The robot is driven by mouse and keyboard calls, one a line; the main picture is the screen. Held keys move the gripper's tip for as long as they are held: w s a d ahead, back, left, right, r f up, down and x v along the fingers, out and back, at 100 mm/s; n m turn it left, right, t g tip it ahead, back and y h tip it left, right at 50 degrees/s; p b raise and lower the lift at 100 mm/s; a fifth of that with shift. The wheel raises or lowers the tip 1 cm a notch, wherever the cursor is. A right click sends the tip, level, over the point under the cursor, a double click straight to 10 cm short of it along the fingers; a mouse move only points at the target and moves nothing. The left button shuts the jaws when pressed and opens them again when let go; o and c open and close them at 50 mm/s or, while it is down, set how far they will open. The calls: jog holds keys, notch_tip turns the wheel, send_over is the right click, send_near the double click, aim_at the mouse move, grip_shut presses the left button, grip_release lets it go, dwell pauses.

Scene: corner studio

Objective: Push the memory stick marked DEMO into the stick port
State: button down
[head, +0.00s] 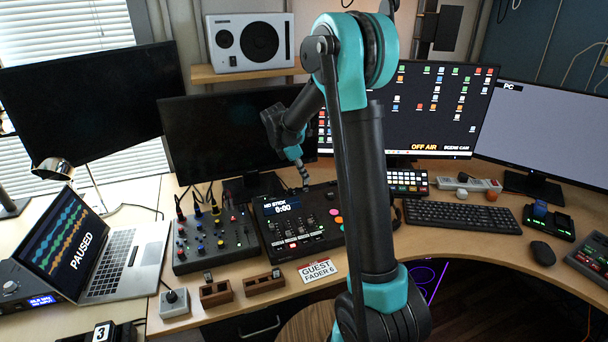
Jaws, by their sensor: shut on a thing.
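My gripper (304,180) is above the far right part of a black recorder (299,226), pointing down. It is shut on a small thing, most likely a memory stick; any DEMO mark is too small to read. The recorder's screen (283,208) reads NO STICK and 0:00. I cannot make out the stick port or tell whether the held thing touches the recorder. Two small wooden holders stand at the desk's front edge, one on the left (217,294) and one on the right (262,285). Each seems to have a small dark stick in it.
A mixer (214,241) with upright cable plugs stands left of the recorder. A laptop (122,262) reading PAUSED is further left. A GUEST FADER 6 card (317,270) lies in front of the recorder. A monitor (232,125) stands close behind my gripper. A keyboard (460,216) is at right.

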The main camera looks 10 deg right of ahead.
jog(key=shift+f, duration=0.4)
jog(key=c, duration=1.6)
grip_release()
jog(key=v, duration=1.2)
jog(key=s+d+f+m+t+y, duration=0.1)
jog(key=s+d+f+m, duration=0.2)
jog(key=s, duration=0.7)
jog(key=s+d+f+m+t+y, duration=0.1)
jog(key=s+d+f+m+y, duration=0.1)
jog(key=s+f+m, duration=0.5)
jog(key=s+d+f+m+t+y, duration=0.1)
jog(key=s+d+f+m, duration=0.3)
jog(key=s+m, duration=0.6)
jog(key=shift+s+f, duration=0.25)
jog(key=shift+s, duration=0.5)
jog(key=shift+s+f, duration=0.25)
jog(key=shift+s, duration=0.5)
